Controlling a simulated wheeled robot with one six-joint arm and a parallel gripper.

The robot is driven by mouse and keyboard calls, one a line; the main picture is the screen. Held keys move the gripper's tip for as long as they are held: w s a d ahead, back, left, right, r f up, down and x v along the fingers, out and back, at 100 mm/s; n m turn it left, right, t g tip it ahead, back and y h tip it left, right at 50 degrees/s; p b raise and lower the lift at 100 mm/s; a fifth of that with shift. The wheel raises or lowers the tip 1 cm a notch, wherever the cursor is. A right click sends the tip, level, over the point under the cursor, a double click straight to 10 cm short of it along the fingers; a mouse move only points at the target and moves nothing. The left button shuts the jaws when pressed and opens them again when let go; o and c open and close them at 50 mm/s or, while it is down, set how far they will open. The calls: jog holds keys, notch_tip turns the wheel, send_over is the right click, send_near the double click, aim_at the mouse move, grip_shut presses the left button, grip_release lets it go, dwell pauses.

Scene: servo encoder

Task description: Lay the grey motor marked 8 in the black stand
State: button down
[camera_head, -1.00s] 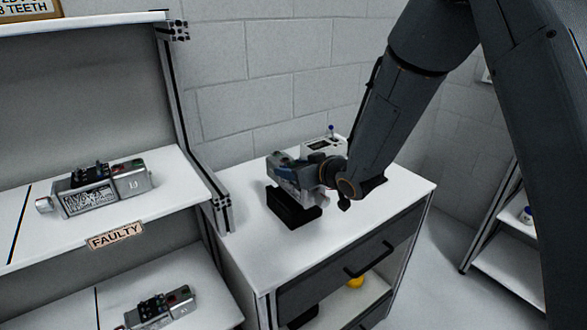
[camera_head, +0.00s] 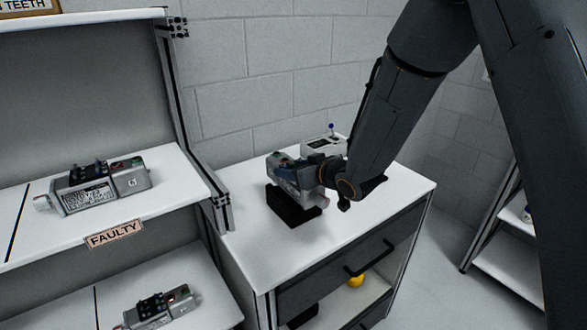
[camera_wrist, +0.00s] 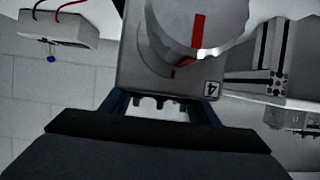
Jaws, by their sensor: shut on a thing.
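A grey motor (camera_head: 283,172) is held by my gripper (camera_head: 318,174) right over the black stand (camera_head: 290,208) on the white bench top. In the head view I cannot tell whether the motor touches the stand or hangs just above it. The wrist view shows the motor close up (camera_wrist: 165,75), with a round end, a red stripe and a small label that looks like a 4. My gripper's fingers (camera_wrist: 160,106) are shut on it there. The stand does not show in the wrist view. I see no readable 8.
A white device with a blue-tipped lever (camera_head: 322,146) stands behind the stand, against the wall. Left, a shelf (camera_head: 185,190) with a FAULTY sign (camera_head: 114,234) holds another grey motor (camera_head: 95,187); one more (camera_head: 160,308) lies below. The bench's front right is clear.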

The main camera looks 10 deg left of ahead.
jog(key=shift+f+b, duration=0.6)
jog(key=shift+f, duration=0.15)
dwell(0.5)
jog(key=c, duration=0.8)
grip_release()
jog(key=shift+o, duration=0.9)
jog(key=shift+s+f, duration=0.1)
jog(key=shift+f, duration=0.15)
jog(key=shift+b+v, duration=1.1)
jog(key=shift+v, duration=2.75)
jog(key=shift+r, duration=0.2)
